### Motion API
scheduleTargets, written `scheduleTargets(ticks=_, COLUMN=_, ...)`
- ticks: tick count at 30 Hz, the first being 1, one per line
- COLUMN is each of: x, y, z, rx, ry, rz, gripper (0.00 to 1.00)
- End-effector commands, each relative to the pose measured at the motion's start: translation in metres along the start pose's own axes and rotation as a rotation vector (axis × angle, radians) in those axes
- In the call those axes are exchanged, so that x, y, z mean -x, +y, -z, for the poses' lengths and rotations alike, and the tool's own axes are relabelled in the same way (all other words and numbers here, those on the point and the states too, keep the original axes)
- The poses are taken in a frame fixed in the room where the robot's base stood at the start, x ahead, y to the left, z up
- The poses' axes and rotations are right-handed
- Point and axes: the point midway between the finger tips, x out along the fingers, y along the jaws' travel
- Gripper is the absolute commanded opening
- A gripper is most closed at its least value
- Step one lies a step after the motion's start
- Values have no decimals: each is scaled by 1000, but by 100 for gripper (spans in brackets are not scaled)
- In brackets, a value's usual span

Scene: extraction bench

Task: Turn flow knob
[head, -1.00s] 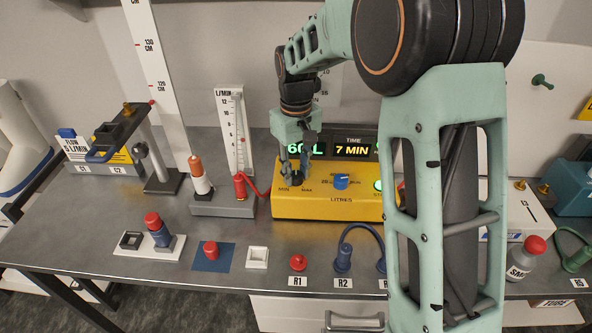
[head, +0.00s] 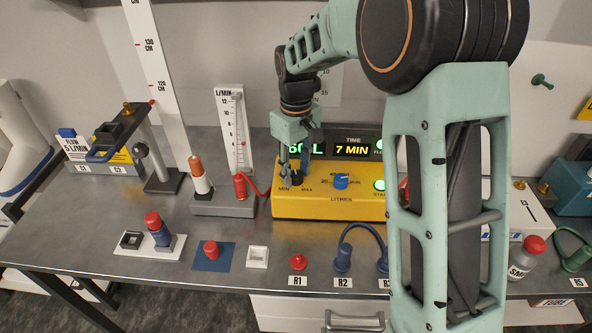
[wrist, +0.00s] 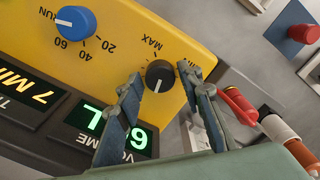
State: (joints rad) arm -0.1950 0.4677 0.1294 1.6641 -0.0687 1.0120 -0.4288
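The flow knob is a small black dial with a white pointer line, between MIN and MAX marks on the yellow box (head: 325,205). In the wrist view the black knob (wrist: 160,75) lies between my fingertips, with a visible gap on each side. My gripper (wrist: 160,77) is open. In the head view my gripper (head: 292,172) is over the left part of the box front, and its fingers partly hide the knob. I cannot tell whether the fingertips reach down around the knob.
A blue dial (wrist: 75,22) marked RUN, 20, 40, 60 sits beside the black knob. Lit displays (head: 353,149) stand behind the box.

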Motion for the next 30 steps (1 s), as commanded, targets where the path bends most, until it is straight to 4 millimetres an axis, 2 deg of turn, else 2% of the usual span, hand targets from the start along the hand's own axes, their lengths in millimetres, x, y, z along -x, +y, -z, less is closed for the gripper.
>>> scheduleTargets(ticks=9, x=0, y=0, z=0, rx=0, ry=-1, rz=1, gripper=43)
scheduleTargets(ticks=13, x=8, y=0, z=0, rx=-1, ry=1, rz=-1, gripper=43)
scheduleTargets(ticks=17, x=30, y=1, z=0, rx=-1, ry=3, rz=-2, gripper=43)
scheduleTargets(ticks=24, x=82, y=0, z=1, rx=-1, ry=3, rz=-2, gripper=43)
scheduleTargets(ticks=30, x=111, y=0, z=1, rx=0, ry=2, rz=0, gripper=43)
